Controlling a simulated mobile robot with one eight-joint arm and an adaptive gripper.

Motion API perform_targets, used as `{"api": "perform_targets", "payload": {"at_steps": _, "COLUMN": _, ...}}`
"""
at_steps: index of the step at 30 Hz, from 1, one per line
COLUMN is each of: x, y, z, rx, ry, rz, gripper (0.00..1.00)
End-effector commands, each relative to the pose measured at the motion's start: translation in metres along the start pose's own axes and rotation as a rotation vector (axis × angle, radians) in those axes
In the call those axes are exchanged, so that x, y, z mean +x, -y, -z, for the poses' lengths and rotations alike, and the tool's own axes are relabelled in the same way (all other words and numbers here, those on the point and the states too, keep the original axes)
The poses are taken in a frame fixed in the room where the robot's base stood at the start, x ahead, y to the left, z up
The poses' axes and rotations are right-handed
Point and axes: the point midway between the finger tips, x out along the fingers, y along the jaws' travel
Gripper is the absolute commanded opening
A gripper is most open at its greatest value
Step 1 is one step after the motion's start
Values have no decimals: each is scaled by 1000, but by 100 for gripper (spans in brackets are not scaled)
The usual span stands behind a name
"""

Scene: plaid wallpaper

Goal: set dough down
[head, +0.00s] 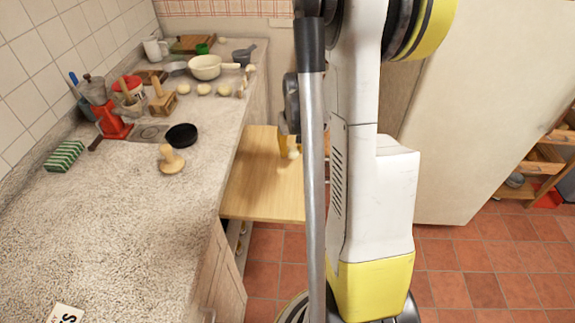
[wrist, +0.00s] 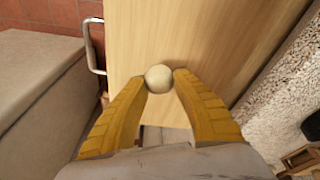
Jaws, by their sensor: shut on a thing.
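The dough is a small, pale, round ball (wrist: 159,78). In the wrist view my yellow gripper (wrist: 160,84) is shut on it, with one finger on each side. In the head view the dough (head: 293,154) shows just left of my arm, with my gripper (head: 290,143) partly hidden behind the arm. The ball is over a light wooden pull-out board (head: 255,185). I cannot tell whether it touches the board.
A speckled counter (head: 110,220) runs along the left. The board's left part is clear. A cream fridge-like block (head: 490,110) stands at the right.

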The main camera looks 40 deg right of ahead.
Motion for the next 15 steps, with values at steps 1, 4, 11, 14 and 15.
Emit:
{"api": "perform_targets", "payload": {"at_steps": 1, "x": 8, "y": 7, "z": 4, "rx": -2, "ry": 0, "rz": 0, "gripper": 0}}
{"api": "perform_targets", "payload": {"at_steps": 4, "x": 14, "y": 14, "z": 9, "rx": 0, "ry": 0, "rz": 0, "gripper": 0}}
{"api": "perform_targets", "payload": {"at_steps": 11, "x": 34, "y": 16, "z": 8, "rx": 2, "ry": 0, "rz": 0, "gripper": 0}}
{"api": "perform_targets", "payload": {"at_steps": 14, "x": 50, "y": 16, "z": 4, "rx": 2, "ry": 0, "rz": 0, "gripper": 0}}
{"api": "perform_targets", "payload": {"at_steps": 15, "x": 54, "y": 16, "z": 3, "rx": 2, "ry": 0, "rz": 0, "gripper": 0}}
